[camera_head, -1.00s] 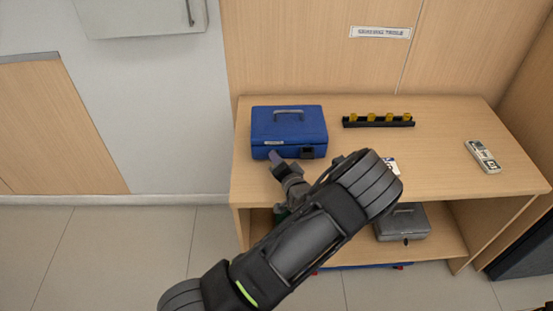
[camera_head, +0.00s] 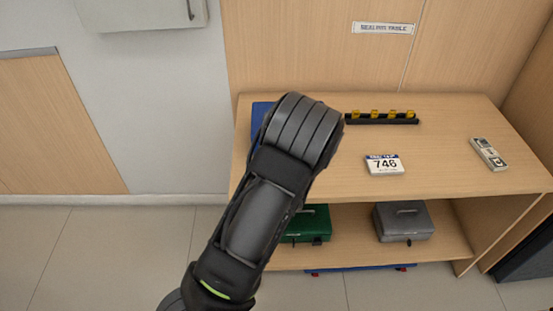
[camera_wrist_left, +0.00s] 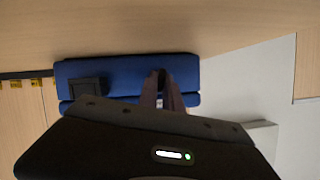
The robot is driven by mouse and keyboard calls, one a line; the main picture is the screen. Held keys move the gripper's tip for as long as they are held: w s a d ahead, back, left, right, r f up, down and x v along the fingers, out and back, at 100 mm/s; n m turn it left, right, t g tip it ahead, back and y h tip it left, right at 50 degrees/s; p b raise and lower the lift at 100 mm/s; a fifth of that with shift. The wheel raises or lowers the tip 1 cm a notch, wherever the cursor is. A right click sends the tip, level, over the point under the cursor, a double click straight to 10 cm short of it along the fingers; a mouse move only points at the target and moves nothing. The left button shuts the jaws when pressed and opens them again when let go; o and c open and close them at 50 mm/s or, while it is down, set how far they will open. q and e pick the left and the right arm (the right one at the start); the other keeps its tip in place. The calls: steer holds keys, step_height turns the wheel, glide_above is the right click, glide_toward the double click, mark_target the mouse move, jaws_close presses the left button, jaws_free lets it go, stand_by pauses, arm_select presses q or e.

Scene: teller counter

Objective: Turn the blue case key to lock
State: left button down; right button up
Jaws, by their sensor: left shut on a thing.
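The blue case (camera_head: 259,112) stands at the left end of the table, mostly hidden by my left arm in the head view. In the left wrist view the blue case (camera_wrist_left: 122,70) appears upside down, its dark latch (camera_wrist_left: 88,88) on the left of the front. My left gripper (camera_wrist_left: 165,78) is in front of the case, its fingers close together and shut on what seems to be the key. The key itself is hidden between the fingers, so its angle cannot be told. In the head view this gripper is behind my arm. My right gripper is not in view.
A black rack with yellow pieces (camera_head: 381,119) is at the back of the table (camera_head: 440,150). A green case (camera_head: 309,222) and a grey case (camera_head: 404,221) stand on the lower shelf.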

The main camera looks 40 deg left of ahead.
arm_select(q)
steer(key=shift+n+t+h+b, duration=0.4)
steer(key=shift+n+h+b, duration=0.2)
steer(key=shift+n+b, duration=0.55)
steer(key=c, duration=1.5)
jaws_free()
steer(key=v, duration=0.7)
steer(key=shift+s+d+r, duration=0.15)
steer(key=shift+s+d, duration=0.05)
steer(key=shift+s, duration=0.15)
